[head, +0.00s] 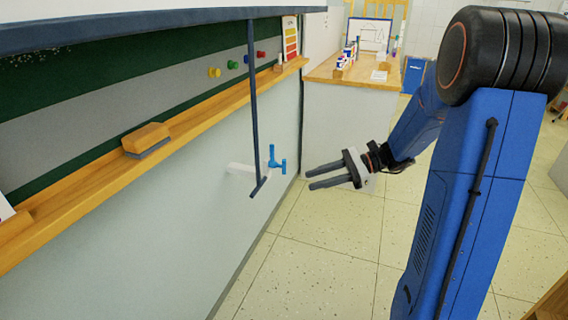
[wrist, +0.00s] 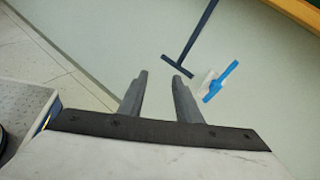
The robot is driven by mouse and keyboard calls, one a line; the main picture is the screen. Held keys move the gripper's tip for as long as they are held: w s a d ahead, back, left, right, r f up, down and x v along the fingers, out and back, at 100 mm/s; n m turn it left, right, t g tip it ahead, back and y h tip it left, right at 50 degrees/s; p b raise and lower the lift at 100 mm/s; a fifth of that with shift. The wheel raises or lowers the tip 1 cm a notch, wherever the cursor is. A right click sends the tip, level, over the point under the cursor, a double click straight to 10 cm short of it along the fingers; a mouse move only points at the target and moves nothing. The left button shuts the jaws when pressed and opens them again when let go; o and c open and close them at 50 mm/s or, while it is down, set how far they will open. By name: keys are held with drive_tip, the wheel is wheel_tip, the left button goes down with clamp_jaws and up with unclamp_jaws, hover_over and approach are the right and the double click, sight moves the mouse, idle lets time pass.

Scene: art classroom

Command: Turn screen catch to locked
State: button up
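The screen catch looks to be the bright blue lever (head: 277,160) on the pale lower wall, with a white bracket (head: 240,169) beside it. In the wrist view the blue lever (wrist: 219,82) lies right of and beyond the fingertips, tilted in the picture. A dark pull bar (head: 253,110) hangs from the screen's lower edge and ends in a short crosspiece (head: 259,187) close to the lever; it also shows in the wrist view (wrist: 196,38). My gripper (head: 309,180) is open and empty, its fingers pointing at the wall, apart from lever and bar. The fingers (wrist: 160,76) show a clear gap.
A wooden ledge (head: 190,115) runs along the board above, with an eraser (head: 146,139) on it. A wooden-topped counter (head: 325,74) with paint pots stands at the back. The tiled floor (head: 330,237) below the gripper is clear.

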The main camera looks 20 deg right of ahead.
sight(284, 162)
drive_tip(key=w+d+f+m+t+y, duration=0.25)
drive_tip(key=w+d+m+t, duration=0.25)
drive_tip(key=w+d, duration=0.35)
drive_tip(key=shift+m+h, duration=0.25)
drive_tip(key=shift+m, duration=0.05)
drive_tip(key=x, duration=1.6)
drive_tip(key=shift+w+a+f, duration=0.1)
drive_tip(key=shift+a+f, duration=0.05)
drive_tip(key=shift+a, duration=0.1)
clamp_jaws()
